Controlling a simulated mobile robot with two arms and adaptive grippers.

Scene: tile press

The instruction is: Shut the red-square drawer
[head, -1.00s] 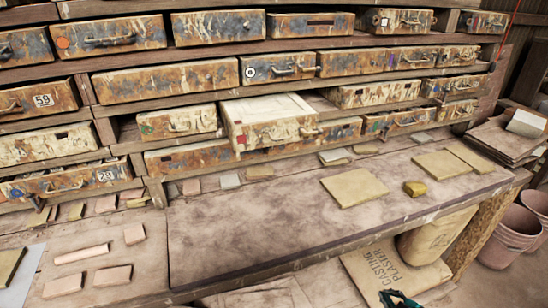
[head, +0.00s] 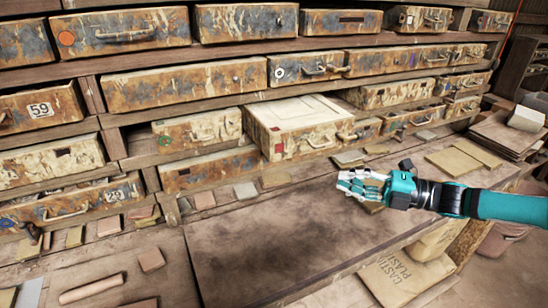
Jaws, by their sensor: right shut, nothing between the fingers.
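The red-square drawer (head: 297,142) is a worn cream and rust drawer in the middle of the rack. It is pulled out well past its neighbours, with its pale top showing. A small red square is on the lower left of its front, and a handle is at the middle of the front. My right gripper (head: 342,183) is shut and empty. It is over the bench, in front of and to the right of the drawer, apart from it. My left gripper is not in view.
Other drawers surround it, such as the green-marked one (head: 197,130) to its left. The bench top (head: 265,225) is mostly bare. Flat tiles (head: 453,162) lie to the right and small clay pieces (head: 92,289) at lower left. Sacks (head: 405,278) stand below.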

